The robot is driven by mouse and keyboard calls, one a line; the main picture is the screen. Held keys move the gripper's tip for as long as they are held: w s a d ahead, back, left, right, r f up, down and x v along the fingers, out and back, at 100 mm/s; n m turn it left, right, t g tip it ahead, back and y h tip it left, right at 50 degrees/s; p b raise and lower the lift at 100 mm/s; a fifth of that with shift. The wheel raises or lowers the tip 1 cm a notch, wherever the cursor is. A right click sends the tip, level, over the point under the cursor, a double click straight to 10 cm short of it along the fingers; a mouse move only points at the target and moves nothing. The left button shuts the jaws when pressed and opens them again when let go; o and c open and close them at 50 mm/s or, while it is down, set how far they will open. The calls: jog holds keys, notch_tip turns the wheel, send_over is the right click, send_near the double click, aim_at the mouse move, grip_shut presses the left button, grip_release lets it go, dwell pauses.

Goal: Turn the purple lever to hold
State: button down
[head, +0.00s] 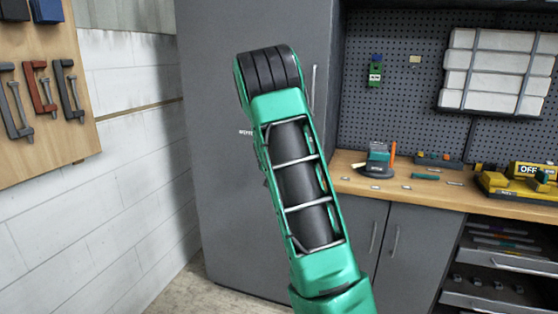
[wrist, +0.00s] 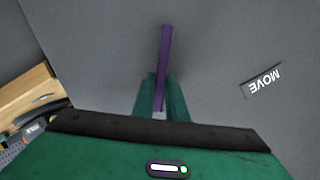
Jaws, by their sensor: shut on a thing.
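The purple lever (wrist: 164,60) is a thin bar on a grey panel (wrist: 230,40) in the wrist view. It runs nearly upright in the picture, its upper end leaning slightly right. My gripper (wrist: 160,80) is shut on the purple lever, with a green finger on each side of its lower part. A label reading MOVE (wrist: 262,81) is on the panel to the right of the lever. No hold mark can be seen. In the head view my green arm hides the lever and the gripper.
In the head view a tall grey cabinet (head: 215,75) stands behind my arm. To its right is a wooden workbench (head: 430,193) with tools and a yellow device marked OFF (head: 528,172). A board with clamps (head: 40,135) hangs on the left wall.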

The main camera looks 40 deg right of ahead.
jog(key=shift+a+f+m+t, duration=0.25)
jog(key=shift+f+m+t, duration=0.05)
jog(key=shift+f+t, duration=0.1)
jog(key=shift+f, duration=0.1)
jog(key=c, duration=1.8)
grip_release()
jog(key=shift+w+f, duration=0.1)
jog(key=shift+o, duration=0.2)
jog(key=shift+d, duration=0.2)
jog(key=v, duration=1.1)
jog(key=shift+r, duration=0.2)
